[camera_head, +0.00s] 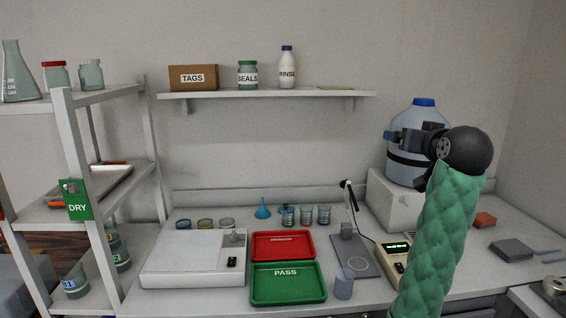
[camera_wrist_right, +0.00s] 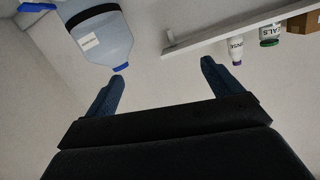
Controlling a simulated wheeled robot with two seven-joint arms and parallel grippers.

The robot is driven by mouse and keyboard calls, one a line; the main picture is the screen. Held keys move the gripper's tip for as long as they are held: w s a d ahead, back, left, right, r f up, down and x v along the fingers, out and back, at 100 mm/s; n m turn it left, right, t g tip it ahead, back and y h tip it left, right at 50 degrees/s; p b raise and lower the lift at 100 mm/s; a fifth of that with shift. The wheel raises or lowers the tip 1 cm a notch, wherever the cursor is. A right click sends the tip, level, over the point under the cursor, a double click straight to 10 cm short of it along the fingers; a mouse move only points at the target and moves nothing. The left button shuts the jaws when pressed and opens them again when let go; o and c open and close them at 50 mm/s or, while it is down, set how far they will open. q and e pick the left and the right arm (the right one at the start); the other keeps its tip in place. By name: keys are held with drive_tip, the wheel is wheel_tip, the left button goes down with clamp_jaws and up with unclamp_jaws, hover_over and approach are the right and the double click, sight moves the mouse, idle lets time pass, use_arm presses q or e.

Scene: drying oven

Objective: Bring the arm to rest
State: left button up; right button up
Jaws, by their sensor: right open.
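My right arm (camera_head: 438,240), in a green quilted sleeve, rises from the lower right of the head view. It ends in a black round wrist joint. My right gripper (camera_head: 402,138) is raised in front of the blue carboy (camera_head: 405,115), and I cannot judge the gap between them from this view. In the right wrist view, the right gripper (camera_wrist_right: 163,70) has its two blue fingers spread apart with nothing between them. The carboy (camera_wrist_right: 100,42) shows upside down there, beyond the left finger. My left gripper is not in view.
The wall shelf (camera_head: 265,94) holds a TAGS box, a SEALS jar and a RINSE bottle. On the bench are a red tray (camera_head: 283,245), a green PASS tray (camera_head: 288,284), a white flat device (camera_head: 194,260) and beakers. A rack (camera_head: 70,150) stands at left. Air above the bench middle is free.

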drive_tip(key=s+a+f+n+g+y, duration=0.15)
drive_tip(key=s+a+f, duration=0.35)
drive_tip(key=f, duration=0.8)
drive_tip(key=s+a+f+n+g, duration=0.1)
drive_tip(key=s+a+f+g, duration=0.4)
drive_tip(key=f, duration=0.8)
drive_tip(key=s+a+f+n, duration=0.1)
drive_tip(key=s+a+f, duration=0.4)
drive_tip(key=f, duration=0.8)
drive_tip(key=s+f+g, duration=0.3)
drive_tip(key=s+f, duration=0.8)
drive_tip(key=s, duration=0.3)
drive_tip(key=s+a+f+g+p, duration=0.1)
drive_tip(key=s+f+g, duration=0.3)
drive_tip(key=s+f, duration=0.8)
drive_tip(key=s, duration=0.3)
drive_tip(key=shift+s+f, duration=0.3)
drive_tip(key=shift+a, duration=0.1)
drive_tip(key=shift+w, duration=0.1)
drive_tip(key=shift+c, duration=0.2)
